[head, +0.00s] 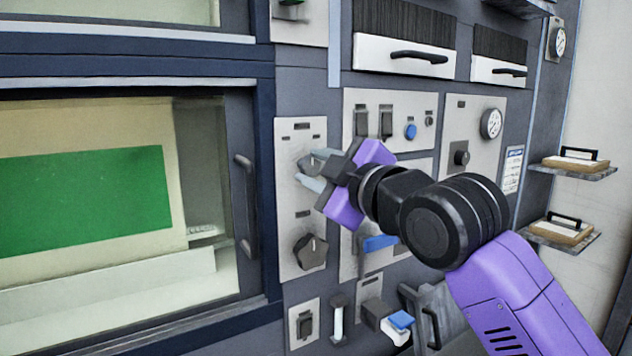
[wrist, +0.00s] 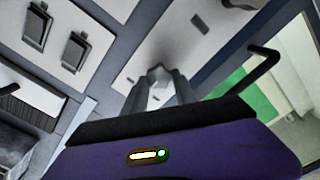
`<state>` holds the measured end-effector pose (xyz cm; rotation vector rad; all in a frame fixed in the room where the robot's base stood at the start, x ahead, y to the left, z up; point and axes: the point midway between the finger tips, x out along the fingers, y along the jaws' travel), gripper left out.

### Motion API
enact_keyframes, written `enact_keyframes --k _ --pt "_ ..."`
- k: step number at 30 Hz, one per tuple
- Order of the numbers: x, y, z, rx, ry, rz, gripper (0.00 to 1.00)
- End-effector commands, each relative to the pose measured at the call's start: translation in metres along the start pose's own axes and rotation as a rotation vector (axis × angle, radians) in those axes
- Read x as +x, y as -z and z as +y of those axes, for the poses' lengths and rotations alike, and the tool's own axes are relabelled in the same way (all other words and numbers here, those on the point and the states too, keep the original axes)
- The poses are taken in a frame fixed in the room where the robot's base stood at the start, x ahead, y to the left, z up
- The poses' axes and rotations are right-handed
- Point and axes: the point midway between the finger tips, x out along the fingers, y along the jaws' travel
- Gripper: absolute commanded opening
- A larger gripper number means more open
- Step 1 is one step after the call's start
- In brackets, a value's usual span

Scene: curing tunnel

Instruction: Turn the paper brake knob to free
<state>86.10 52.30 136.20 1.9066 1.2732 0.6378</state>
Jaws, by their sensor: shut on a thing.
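A tall light panel (head: 290,208) beside the window carries two dark knobs, one above the other. My gripper (head: 312,172) is at the upper knob (head: 305,164), its grey fingers closed around it. The fingers partly cover this knob, so its pointer direction cannot be told. In the wrist view my gripper (wrist: 160,88) reaches the panel and its fingers are shut on the knob (wrist: 158,73), which is blurred there. The lower knob (head: 310,252) is clear of my gripper, with a light pointer mark near its top. The panel labels are too small to read.
A window with a dark handle (head: 246,205) and a green sheet (head: 85,200) inside is at left. Switches (head: 374,122), a blue button (head: 410,131), a blue lever (head: 380,243) and a gauge (head: 491,123) are close by. Small shelves (head: 570,170) stick out at right.

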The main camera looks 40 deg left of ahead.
Motion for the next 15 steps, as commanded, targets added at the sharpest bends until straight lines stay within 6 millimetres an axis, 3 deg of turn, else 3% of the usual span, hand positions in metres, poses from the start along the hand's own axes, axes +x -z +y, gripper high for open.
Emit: enact_keyframes --k 15 --pt "0.0 -0.0015 -0.0035 -0.482 0.004 -0.001 0.0"
